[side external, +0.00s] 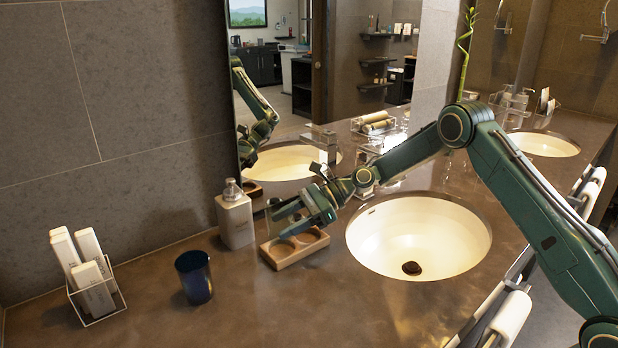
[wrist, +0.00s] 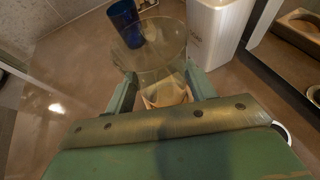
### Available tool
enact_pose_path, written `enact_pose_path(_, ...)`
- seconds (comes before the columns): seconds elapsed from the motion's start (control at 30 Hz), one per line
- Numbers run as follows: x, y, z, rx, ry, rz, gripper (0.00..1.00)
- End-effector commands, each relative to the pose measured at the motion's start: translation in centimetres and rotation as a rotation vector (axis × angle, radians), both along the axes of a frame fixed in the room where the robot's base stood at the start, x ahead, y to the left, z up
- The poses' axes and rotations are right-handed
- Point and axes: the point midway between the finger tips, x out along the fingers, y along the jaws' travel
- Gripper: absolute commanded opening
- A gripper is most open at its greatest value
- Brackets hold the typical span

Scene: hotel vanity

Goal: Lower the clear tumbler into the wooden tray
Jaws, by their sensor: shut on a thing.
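My gripper (side external: 279,221) is shut on the clear tumbler, just above the wooden tray (side external: 297,257). The tray is a small light-wood block with round recesses and sits on the counter left of the sink. In the wrist view the tumbler (wrist: 150,62) is between my fingers, with its round rim toward the camera. A bit of pale wood (wrist: 165,95) shows below it. In the side view the tumbler is faint and mostly hidden by my fingers. I cannot tell whether its base touches the tray.
A soap dispenser (side external: 235,216) stands close behind and left of the tray. A dark blue cup (side external: 194,277) stands to the left. The sink (side external: 420,237) lies to the right. The front counter is clear.

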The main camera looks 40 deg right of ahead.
Motion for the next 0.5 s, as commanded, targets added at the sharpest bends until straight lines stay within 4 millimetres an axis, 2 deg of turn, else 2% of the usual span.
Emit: enact_pose_path(0.5,0.0,0.0,-2.1,0.001,-0.001,-0.001,0.23)
